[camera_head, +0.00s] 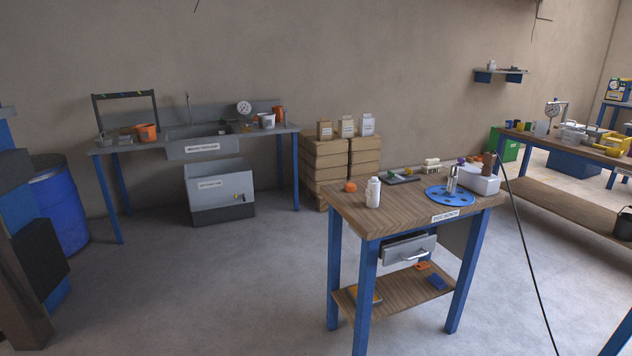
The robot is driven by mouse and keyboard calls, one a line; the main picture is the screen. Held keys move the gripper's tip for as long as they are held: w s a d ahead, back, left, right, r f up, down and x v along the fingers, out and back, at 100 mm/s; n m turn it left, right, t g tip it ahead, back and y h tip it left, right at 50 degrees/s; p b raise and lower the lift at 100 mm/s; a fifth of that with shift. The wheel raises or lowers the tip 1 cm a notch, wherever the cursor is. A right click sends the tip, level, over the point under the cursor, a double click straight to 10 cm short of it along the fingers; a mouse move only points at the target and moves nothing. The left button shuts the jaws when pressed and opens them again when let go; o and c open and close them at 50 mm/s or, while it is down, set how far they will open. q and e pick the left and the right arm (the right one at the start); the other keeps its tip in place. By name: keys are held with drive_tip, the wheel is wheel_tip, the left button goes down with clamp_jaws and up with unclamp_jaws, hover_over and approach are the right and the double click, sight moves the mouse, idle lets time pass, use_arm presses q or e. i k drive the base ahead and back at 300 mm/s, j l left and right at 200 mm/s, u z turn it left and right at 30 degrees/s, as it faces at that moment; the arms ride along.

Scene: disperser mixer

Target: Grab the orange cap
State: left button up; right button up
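A small round orange object (350,186), which looks like the orange cap, lies on the left part of the wooden top of the workbench (410,208). A white bottle (373,192) stands upright just to its right and nearer to me. The two are apart. Neither of my grippers is in view, so I cannot tell how they stand to the cap.
A blue disc (450,196) and a white box-like device (478,180) occupy the bench's right side. An open drawer (408,249) juts from its front. A sink table (210,140) stands at the back left, another bench (570,148) at right. Floor at left front is clear.

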sight(350, 187)
drive_tip(key=i+j+u, duration=0.1)
drive_tip(key=i+u, duration=0.35)
drive_tip(key=i, duration=2.05)
drive_tip(key=i+j+z, duration=0.1)
drive_tip(key=i+z, duration=0.35)
drive_tip(key=i+j+z, duration=0.3)
drive_tip(key=i+z, duration=0.15)
drive_tip(key=i+j+z, duration=0.2)
drive_tip(key=z, duration=0.25)
drive_tip(key=i+j+z, duration=0.25)
drive_tip(key=z, duration=0.2)
drive_tip(key=i+j+z, duration=0.1)
drive_tip(key=j+z, duration=0.35)
drive_tip(key=i+j+z, duration=0.1)
drive_tip(key=j+z, duration=1.15)
drive_tip(key=j, duration=0.1)
